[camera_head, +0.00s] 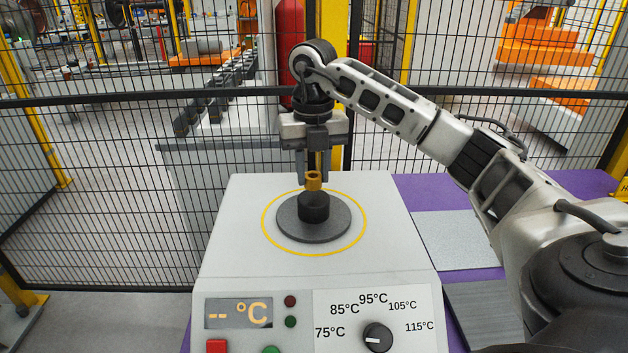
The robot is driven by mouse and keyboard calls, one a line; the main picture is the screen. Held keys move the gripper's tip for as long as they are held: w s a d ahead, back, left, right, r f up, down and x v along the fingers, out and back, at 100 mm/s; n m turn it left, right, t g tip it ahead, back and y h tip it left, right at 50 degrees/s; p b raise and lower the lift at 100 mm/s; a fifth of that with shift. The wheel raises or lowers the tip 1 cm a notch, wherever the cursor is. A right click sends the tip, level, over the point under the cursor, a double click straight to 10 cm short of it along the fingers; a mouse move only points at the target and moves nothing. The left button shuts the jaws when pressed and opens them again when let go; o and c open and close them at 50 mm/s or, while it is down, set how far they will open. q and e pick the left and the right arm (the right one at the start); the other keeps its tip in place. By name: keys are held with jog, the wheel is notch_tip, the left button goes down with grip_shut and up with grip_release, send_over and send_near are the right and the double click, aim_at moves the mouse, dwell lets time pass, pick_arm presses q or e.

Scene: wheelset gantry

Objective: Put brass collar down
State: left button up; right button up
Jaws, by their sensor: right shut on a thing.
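The brass collar (314,181) is a small golden ring just above a dark cylindrical post. The post (313,207) stands on a round dark grey plate (336,231) inside a yellow circle on the white heater box. My right gripper (313,176) points straight down over the post and is shut on the brass collar. The collar's lower edge is at the top of the post; I cannot tell whether they touch. My left gripper is not in view.
Grey plates (465,240) lie on a purple surface to the right. A black mesh fence (110,190) stands behind.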

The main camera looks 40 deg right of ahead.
notch_tip(320, 180, down, 2)
jog(key=shift+s+f, duration=0.1)
jog(key=shift+f, duration=0.1)
jog(key=shift+f, duration=0.1)
jog(key=o, duration=1)
